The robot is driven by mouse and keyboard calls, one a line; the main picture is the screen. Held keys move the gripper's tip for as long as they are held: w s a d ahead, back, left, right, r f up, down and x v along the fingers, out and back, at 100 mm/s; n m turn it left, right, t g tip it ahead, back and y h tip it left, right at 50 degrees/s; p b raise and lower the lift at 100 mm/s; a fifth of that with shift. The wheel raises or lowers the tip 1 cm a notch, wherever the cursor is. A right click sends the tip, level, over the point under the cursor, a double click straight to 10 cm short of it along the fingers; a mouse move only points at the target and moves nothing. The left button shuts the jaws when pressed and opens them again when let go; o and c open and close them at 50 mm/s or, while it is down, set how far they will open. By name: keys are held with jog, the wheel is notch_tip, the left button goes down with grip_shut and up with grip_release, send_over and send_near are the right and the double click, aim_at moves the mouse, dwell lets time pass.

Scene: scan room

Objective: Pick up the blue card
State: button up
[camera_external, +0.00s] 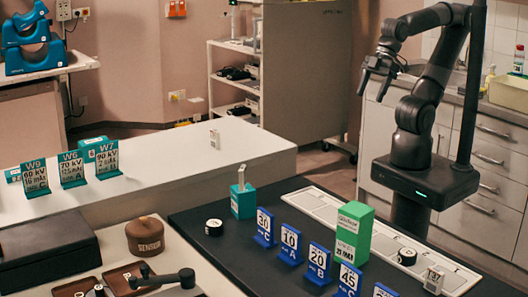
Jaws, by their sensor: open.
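Several blue cards with white number labels stand upright in a slanting row on the dark tabletop (215,262). They are a card marked 30 C (265,227), one marked 10 A (290,244), one marked 20 B (319,263) and one marked 45 (348,281). Another blue card (382,291) is cut off by the bottom edge. My gripper (366,84) is open and empty, raised in the air well above and behind the row, apart from all the cards.
A green box (353,236) stands close behind the cards. Teal cards (72,168) stand on the white counter (190,160) at left. A light tray strip (322,211) runs along the dark table's far edge.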

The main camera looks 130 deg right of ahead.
jog(key=shift+o, duration=0.6)
jog(key=o, duration=0.3)
